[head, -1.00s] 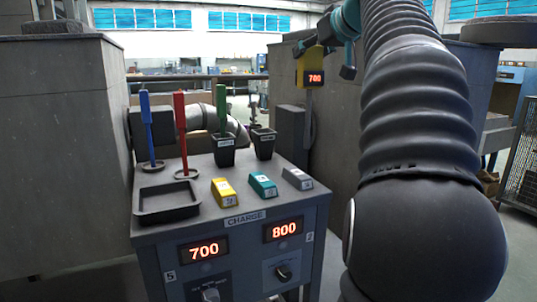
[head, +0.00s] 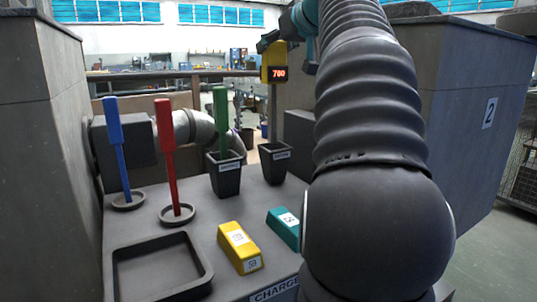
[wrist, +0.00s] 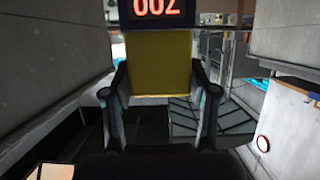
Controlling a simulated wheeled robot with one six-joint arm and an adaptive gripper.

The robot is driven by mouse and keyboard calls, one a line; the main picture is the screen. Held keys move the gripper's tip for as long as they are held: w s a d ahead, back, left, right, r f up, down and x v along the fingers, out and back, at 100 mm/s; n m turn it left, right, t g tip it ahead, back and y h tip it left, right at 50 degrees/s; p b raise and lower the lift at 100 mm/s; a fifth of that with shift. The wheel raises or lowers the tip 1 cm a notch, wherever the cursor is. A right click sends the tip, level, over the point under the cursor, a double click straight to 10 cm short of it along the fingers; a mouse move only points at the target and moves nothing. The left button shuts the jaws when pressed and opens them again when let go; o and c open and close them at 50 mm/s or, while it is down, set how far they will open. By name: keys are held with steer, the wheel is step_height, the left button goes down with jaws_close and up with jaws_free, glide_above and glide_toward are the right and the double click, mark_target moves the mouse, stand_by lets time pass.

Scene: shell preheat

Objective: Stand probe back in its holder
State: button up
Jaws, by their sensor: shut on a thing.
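A yellow probe (head: 274,60) with a lit red display reading 700 is held up beyond the table. My gripper (wrist: 160,92) is shut on the probe's yellow body, one finger on each side. The display shows upside down at the top of the wrist view. The probe's lower stem hangs down in the head view. A dark tapered holder (head: 276,167) with a white label stands at the table's back and looks empty. A similar holder (head: 226,178) to its left has a green rod (head: 221,118) standing in it. My arm covers the right of the table.
A blue rod (head: 114,135) and a red rod (head: 167,145) stand on round bases at the table's left. A shallow black tray (head: 118,278), a yellow block (head: 240,248) and a teal block (head: 284,228) are nearer. Grey walls flank the table.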

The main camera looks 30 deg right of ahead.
mark_target(276, 84)
step_height(276, 84, down, 10)
steer(key=b, duration=0.2)
steer(key=shift+r+b, duration=0.25)
steer(key=shift+b, duration=0.05)
steer(key=shift+f, duration=0.1)
steer(key=shift+f, duration=0.1)
steer(key=o, duration=1.2)
steer(key=shift+d, duration=0.1)
steer(key=shift+c, duration=0.2)
steer(key=shift+s+r, duration=0.2)
steer(key=shift+r, duration=0.05)
steer(key=v, duration=1.1)
steer(key=shift+s, duration=0.35)
steer(key=shift+r, duration=0.1)
